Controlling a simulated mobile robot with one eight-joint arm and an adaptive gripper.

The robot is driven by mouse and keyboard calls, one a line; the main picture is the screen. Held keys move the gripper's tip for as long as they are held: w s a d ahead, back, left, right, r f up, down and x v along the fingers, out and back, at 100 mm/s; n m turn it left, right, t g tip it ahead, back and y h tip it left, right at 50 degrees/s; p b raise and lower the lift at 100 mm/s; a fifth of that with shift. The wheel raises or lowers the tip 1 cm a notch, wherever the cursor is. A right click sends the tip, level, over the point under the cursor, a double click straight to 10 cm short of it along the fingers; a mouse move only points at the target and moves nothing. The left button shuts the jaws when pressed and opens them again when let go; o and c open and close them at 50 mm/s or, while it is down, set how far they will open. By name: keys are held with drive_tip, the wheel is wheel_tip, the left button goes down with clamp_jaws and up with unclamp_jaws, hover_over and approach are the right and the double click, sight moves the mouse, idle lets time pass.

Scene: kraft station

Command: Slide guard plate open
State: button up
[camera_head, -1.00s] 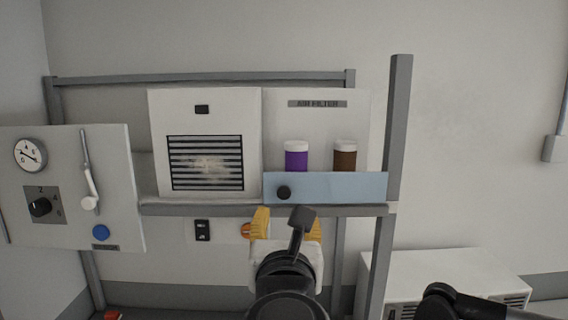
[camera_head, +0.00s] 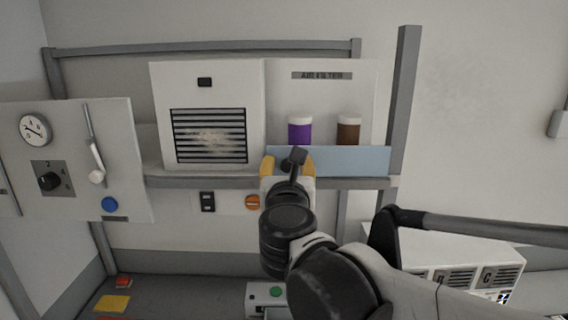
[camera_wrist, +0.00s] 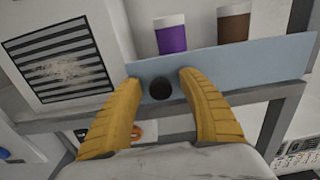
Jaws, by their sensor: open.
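The guard plate (camera_head: 345,160) is a pale blue panel along the front of the shelf, below the air filter panel, standing in front of a purple jar and a brown jar. In the wrist view the plate (camera_wrist: 250,68) has a round black knob (camera_wrist: 160,87) near its left end. My gripper (camera_wrist: 158,78) has yellow fingers, open, one on each side of the knob, with gaps showing between them and it.
A vent grille (camera_head: 209,135) is left of the plate. The purple jar (camera_head: 300,131) and brown jar (camera_head: 348,130) stand behind it. A grey post (camera_head: 403,110) rises at its right end. A panel with a gauge (camera_head: 35,129) and lever is at far left.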

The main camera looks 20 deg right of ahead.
clamp_jaws()
drive_tip(key=w+a+b, duration=0.2)
drive_tip(key=a, duration=0.6)
drive_tip(key=w+a+b, duration=0.2)
drive_tip(key=w+a, duration=0.1)
drive_tip(key=a, duration=0.5)
drive_tip(key=w+a+b, duration=0.2)
drive_tip(key=w+a, duration=0.1)
drive_tip(key=a, duration=0.5)
drive_tip(key=shift+a, duration=0.25)
unclamp_jaws()
drive_tip(key=shift+s, duration=0.2)
